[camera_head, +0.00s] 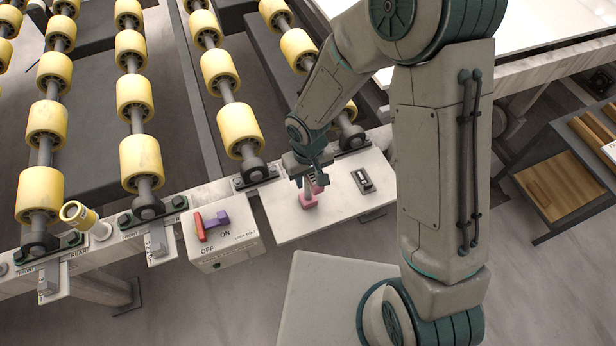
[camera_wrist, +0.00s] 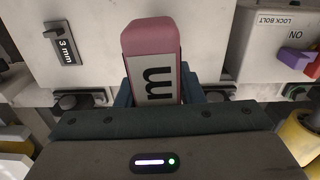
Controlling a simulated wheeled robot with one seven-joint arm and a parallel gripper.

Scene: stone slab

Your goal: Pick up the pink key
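The pink key (camera_head: 308,200) is a blocky piece on the pale slab (camera_head: 279,216). In the wrist view the pink key (camera_wrist: 153,36) fills the middle, with a grey label marked with a black "m". My gripper (camera_head: 312,181) is down over the key, with its fingers around it. In the wrist view my gripper's dark fingers (camera_wrist: 158,92) lie on either side of the key, close against it. Whether they press on it cannot be told. The lower part of the key is hidden by my gripper in the wrist view.
A small grey slot fitting (camera_head: 362,181) is on the slab to the right, marked "3 mm" in the wrist view. A white switch box (camera_head: 226,243) with red and purple levers stands to the left. Yellow rollers (camera_head: 136,98) fill the back left.

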